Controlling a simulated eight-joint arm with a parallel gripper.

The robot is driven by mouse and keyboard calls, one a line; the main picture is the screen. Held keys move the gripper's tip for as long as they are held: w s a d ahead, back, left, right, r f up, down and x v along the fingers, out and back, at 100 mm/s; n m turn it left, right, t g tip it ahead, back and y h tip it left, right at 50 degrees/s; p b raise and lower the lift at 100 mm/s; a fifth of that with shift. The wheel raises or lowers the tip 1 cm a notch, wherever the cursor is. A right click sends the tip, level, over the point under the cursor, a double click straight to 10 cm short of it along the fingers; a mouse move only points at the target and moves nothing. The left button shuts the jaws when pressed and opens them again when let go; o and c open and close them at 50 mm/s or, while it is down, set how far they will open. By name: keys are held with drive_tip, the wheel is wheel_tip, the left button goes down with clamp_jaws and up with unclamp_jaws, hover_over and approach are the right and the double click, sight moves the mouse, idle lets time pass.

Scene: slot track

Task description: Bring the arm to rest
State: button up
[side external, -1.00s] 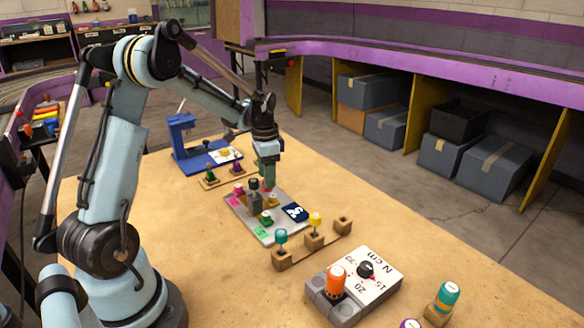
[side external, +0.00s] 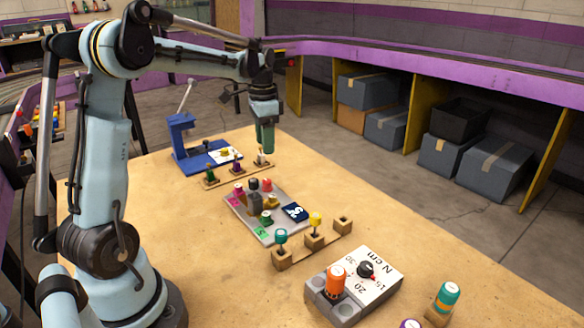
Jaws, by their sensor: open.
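A blue stand (side external: 182,140) is left of my gripper. A front rack (side external: 282,258) holds teal and yellow pieces. A grey torque box (side external: 385,280) with an orange-handled tool (side external: 336,280) is at front right. The table's right side is mostly clear.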

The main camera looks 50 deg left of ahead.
drive_tip(key=s+d+n+t, duration=0.1)
drive_tip(key=s+d+t, duration=0.2)
drive_tip(key=d, duration=0.7)
drive_tip(key=s+d+n+t, duration=0.2)
drive_tip(key=s+d+t, duration=0.2)
drive_tip(key=s+d, duration=0.3)
drive_tip(key=shift+d+r, duration=0.15)
drive_tip(key=shift+d, duration=2.15)
